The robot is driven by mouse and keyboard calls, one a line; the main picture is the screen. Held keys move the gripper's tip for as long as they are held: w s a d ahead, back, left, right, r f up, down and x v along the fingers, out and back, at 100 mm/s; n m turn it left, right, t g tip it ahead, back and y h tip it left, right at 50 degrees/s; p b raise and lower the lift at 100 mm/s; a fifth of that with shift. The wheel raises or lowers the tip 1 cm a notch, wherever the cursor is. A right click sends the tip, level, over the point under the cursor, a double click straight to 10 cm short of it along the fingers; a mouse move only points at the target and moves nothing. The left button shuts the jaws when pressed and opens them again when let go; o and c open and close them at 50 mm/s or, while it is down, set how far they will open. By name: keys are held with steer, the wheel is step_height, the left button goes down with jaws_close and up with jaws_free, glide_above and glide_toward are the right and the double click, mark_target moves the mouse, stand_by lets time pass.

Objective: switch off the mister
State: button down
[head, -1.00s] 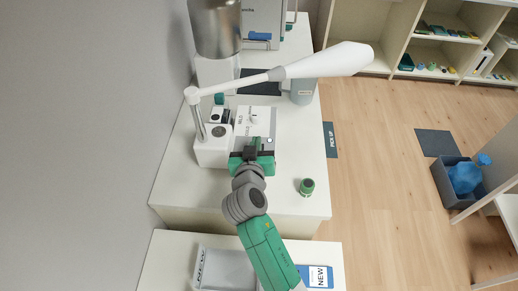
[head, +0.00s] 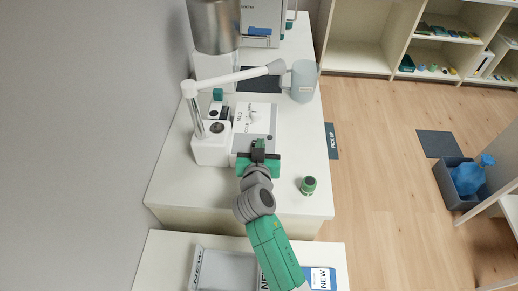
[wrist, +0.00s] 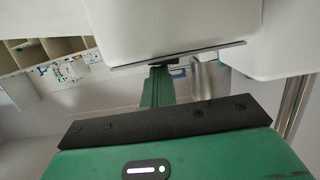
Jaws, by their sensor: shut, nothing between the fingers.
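The mister appears to be the white unit (head: 211,152) on the counter, with a jointed white arm (head: 235,77) ending in a grey nozzle (head: 276,67). No white plume shows at the nozzle.
A grey mug (head: 302,82) stands behind the box, and a green-capped jar (head: 308,186) sits at the counter's front right. A large metal cylinder (head: 214,25) stands behind. A grey tray (head: 225,268) lies on the nearer table. The counter's right front is mostly clear.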

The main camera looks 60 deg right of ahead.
steer(key=r+p, duration=0.2)
steer(key=r, duration=0.1)
steer(key=r+p, duration=0.1)
steer(key=p, duration=0.1)
steer(key=shift+s+r, duration=0.3)
steer(key=shift+r, duration=0.1)
steer(key=v, duration=0.9)
steer(key=shift+s+a+f, duration=0.25)
steer(key=shift+s+a, duration=0.05)
